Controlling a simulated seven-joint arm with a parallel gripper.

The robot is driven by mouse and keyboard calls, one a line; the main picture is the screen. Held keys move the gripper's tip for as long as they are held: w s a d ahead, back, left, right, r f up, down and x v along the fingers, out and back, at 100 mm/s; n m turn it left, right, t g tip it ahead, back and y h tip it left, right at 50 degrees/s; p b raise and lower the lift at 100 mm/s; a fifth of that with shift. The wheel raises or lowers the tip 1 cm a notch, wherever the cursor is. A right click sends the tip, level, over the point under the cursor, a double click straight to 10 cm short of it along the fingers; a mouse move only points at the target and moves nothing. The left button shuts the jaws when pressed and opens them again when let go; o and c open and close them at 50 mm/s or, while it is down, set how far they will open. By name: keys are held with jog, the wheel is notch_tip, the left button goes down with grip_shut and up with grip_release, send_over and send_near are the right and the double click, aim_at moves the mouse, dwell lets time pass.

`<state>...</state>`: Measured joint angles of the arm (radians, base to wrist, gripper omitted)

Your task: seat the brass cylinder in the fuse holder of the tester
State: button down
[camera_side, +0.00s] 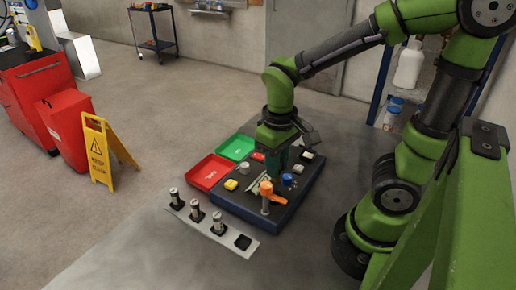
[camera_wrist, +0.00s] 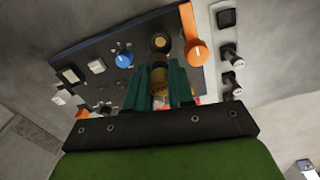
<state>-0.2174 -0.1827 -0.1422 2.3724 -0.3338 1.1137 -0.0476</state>
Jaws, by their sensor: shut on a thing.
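My gripper (camera_wrist: 154,88) has teal fingers, shut on the brass cylinder (camera_wrist: 159,80) in the wrist view. The side view shows my gripper (camera_side: 274,158) low over the dark tester (camera_side: 235,204); the cylinder is hidden there. Just beyond the fingertips in the wrist view is a round dark-rimmed fitting with a tan centre (camera_wrist: 160,42), which looks like the fuse holder. The cylinder's far end lies close to it in the picture; I cannot tell whether they touch. An orange lever (camera_wrist: 197,50) stands right of the fitting, and it also shows in the side view (camera_side: 267,188).
The tester carries a blue knob (camera_wrist: 123,60), a yellow button (camera_side: 231,185) and other controls. A pale strip (camera_side: 216,233) with several upright pieces and one empty square spot lies in front.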

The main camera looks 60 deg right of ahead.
jog(key=shift+f, duration=2.2)
jog(key=shift+f, duration=1.2)
dwell(0.3)
jog(key=c, duration=0.9)
grip_release()
jog(key=shift+a, duration=0.1)
jog(key=shift+c, duration=0.7)
jog(key=shift+o, duration=0.2)
